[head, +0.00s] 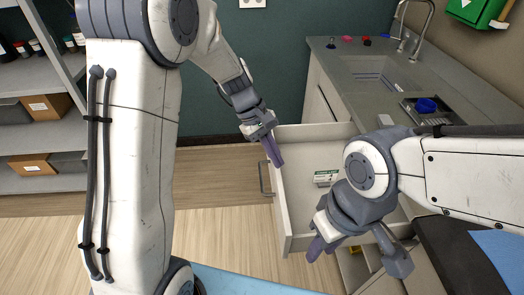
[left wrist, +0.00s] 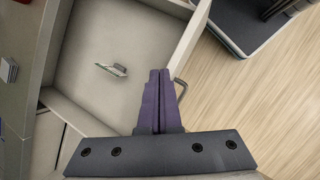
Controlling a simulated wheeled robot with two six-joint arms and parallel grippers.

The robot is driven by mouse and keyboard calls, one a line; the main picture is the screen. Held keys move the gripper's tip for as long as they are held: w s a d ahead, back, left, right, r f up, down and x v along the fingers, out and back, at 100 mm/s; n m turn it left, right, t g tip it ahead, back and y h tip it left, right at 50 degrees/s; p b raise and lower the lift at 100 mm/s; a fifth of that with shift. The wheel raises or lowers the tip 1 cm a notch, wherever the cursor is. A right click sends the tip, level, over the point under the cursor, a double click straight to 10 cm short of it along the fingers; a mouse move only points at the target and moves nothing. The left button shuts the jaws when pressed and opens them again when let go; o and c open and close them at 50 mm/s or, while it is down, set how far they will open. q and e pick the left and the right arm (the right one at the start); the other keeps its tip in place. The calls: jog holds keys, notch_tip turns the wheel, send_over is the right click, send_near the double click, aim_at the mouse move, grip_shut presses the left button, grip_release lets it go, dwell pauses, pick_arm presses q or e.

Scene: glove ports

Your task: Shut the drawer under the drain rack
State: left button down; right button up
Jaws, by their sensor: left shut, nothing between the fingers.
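The white drawer (head: 307,133) stands pulled out from the counter, its front panel (head: 281,205) facing left with a grey bar handle (head: 265,178). The drain rack (head: 432,118) is on the counter beside the sink and holds a blue bowl (head: 427,105). My left gripper (head: 275,158) is shut and empty at the drawer's front panel, by the handle. In the left wrist view its fingers (left wrist: 158,90) cover part of the panel beside the handle (left wrist: 182,87); contact is unclear. My right gripper (head: 323,247) is over the drawer's near side; its opening is unclear.
A small white and green box (head: 326,177) lies in the drawer. The sink (head: 375,75) and several small items are on the counter. Shelves with boxes (head: 35,107) stand at the left. Wooden floor (head: 215,185) is clear in front of the drawer.

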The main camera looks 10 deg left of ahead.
pick_arm(q)
jog(key=w+a+f+n+t+h, duration=0.2)
jog(key=w+a+f+n, duration=0.4)
jog(key=a, duration=0.3)
jog(key=w+a+f+n+t+h, duration=0.1)
jog(key=w+a+f+n+t, duration=0.1)
jog(key=w+a+f+n, duration=0.55)
jog(key=w+d+f+p, duration=0.1)
jog(key=d+f, duration=0.1)
jog(key=d, duration=0.2)
jog(key=w+d+f+m+p, duration=0.1)
jog(key=d+f, duration=0.1)
jog(key=d, duration=0.3)
jog(key=shift+f, duration=0.25)
jog(key=shift+w+d, duration=0.15)
